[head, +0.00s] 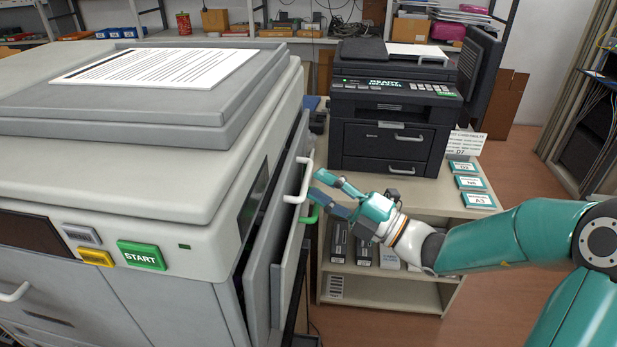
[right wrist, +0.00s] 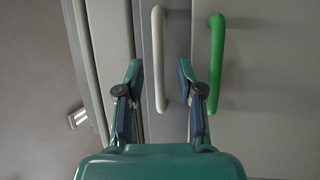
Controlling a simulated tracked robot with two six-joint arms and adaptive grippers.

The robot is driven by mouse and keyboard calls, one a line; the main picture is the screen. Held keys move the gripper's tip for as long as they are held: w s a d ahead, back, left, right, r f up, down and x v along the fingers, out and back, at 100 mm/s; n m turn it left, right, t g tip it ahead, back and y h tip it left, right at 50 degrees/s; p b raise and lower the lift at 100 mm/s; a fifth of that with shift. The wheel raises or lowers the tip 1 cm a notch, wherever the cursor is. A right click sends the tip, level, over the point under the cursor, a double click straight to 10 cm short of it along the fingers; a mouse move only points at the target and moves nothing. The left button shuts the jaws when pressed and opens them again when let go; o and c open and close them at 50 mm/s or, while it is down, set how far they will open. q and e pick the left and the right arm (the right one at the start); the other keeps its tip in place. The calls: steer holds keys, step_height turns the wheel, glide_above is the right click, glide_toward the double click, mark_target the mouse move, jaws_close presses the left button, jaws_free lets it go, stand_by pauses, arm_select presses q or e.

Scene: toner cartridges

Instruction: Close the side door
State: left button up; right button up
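The large grey copier (head: 150,190) fills the left of the head view. On its right side, the grey side door (head: 292,262) stands ajar, with dark gaps along its edge. A white handle (head: 302,182) and a green handle (head: 313,214) stick out there. My right gripper (head: 324,190) is open and empty, with its fingers toward the handles. In the right wrist view, the white handle (right wrist: 158,60) appears between the open fingertips (right wrist: 160,68), and the green handle (right wrist: 216,60) is right of them. I cannot tell whether the fingers touch anything. My left gripper is not in view.
A black printer (head: 395,125) stands on a beige shelf unit (head: 350,190) behind my right gripper. Small labelled boxes (head: 470,183) lie on its top, and cartridge boxes stand on the shelf below. Open floor (head: 500,300) shows at the right.

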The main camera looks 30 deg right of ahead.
steer(key=shift+x, duration=1.4)
steer(key=shift+c, duration=0.2)
jaws_close()
